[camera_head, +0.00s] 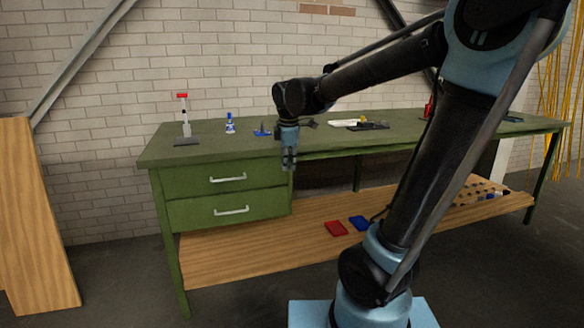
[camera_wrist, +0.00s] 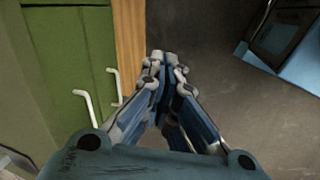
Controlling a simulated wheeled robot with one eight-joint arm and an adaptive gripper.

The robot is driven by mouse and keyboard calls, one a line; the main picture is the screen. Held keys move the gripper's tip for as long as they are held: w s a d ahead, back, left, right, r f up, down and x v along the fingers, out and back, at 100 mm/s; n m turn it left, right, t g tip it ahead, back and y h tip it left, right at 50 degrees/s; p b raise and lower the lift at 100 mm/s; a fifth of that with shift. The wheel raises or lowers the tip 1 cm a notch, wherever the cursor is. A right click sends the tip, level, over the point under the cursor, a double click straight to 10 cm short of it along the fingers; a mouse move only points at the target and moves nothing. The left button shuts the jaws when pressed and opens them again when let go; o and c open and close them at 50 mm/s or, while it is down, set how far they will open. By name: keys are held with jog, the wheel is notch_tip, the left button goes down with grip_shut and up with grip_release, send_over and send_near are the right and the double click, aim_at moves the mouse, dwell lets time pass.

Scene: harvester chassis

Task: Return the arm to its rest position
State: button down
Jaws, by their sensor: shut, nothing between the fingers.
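My gripper (camera_head: 289,160) hangs from my bent arm, pointing down in front of the front edge of the green workbench (camera_head: 340,150), near the right end of its drawers. In the wrist view my gripper (camera_wrist: 165,58) is shut, with its fingertips together and nothing between them. Below it in that view is bare grey floor, with the drawer front and two white handles to the left. My arm reaches from the right side of the head view, over the bench, to the gripper.
On the bench stand a red-topped device (camera_head: 184,115), a small blue and white bottle (camera_head: 230,123) and dark tools (camera_head: 368,126). The wooden lower shelf (camera_head: 270,250) holds a red box (camera_head: 336,228) and a blue box (camera_head: 359,223). A wooden panel (camera_head: 35,220) stands at left. The front floor is clear.

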jog(key=s+d+f+m, duration=0.7)
jog(key=s+d+m, duration=0.2)
jog(key=s+d, duration=0.1)
jog(key=s+d+f+m, duration=0.8)
jog(key=s+d+m, duration=0.1)
jog(key=s+d, duration=0.1)
jog(key=shift+s+f+m+g, duration=0.3)
jog(key=shift+s+m+g, duration=0.1)
jog(key=shift+s, duration=0.3)
